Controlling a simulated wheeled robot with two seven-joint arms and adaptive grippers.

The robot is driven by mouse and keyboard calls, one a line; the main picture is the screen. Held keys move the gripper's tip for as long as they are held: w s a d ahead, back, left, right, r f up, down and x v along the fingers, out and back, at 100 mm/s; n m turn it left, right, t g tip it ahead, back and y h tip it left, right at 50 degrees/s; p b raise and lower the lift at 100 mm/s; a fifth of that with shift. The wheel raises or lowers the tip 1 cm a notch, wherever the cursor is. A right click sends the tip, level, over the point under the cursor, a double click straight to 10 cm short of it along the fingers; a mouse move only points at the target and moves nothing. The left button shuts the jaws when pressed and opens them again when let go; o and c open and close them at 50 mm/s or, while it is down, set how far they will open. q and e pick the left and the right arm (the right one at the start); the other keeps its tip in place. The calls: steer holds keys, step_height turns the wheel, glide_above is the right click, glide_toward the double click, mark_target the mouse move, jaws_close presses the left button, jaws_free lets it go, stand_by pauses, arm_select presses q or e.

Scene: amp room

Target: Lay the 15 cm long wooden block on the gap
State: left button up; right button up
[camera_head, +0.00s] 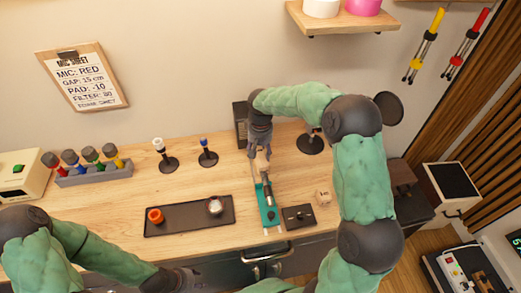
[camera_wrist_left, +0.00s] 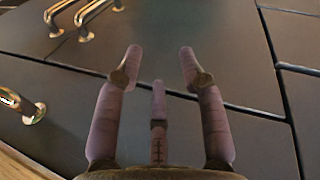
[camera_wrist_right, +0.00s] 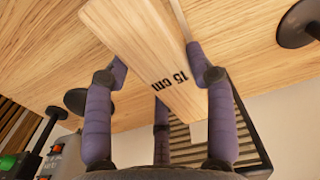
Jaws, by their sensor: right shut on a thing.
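My right gripper (camera_head: 261,147) is shut on a pale wooden block (camera_wrist_right: 155,50) marked "15 cm", which lies between its fingers in the right wrist view. In the head view the block (camera_head: 262,163) is partly hidden by the gripper, above the back end of a teal strip (camera_head: 270,216). A grey and dark rod-like thing (camera_head: 268,192) lies along the strip. I cannot make out the gap clearly. My left gripper (camera_wrist_left: 160,75) is open and empty in front of dark drawer fronts; in the head view its fingers are hard to see low in the picture.
A dark tray (camera_head: 185,226) with an orange item and a silver item lies left of the strip. A black box (camera_head: 298,216) and a small wooden block (camera_head: 323,198) stand right. Two stands (camera_head: 165,160) (camera_head: 207,155) and a rack (camera_head: 88,175) are further left.

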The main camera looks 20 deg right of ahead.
steer(key=shift+f+b, duration=1.9)
steer(key=shift+f, duration=1.3)
steer(key=o, duration=1.4)
steer(key=shift+c, duration=0.2)
step_height(320, 180, up, 12)
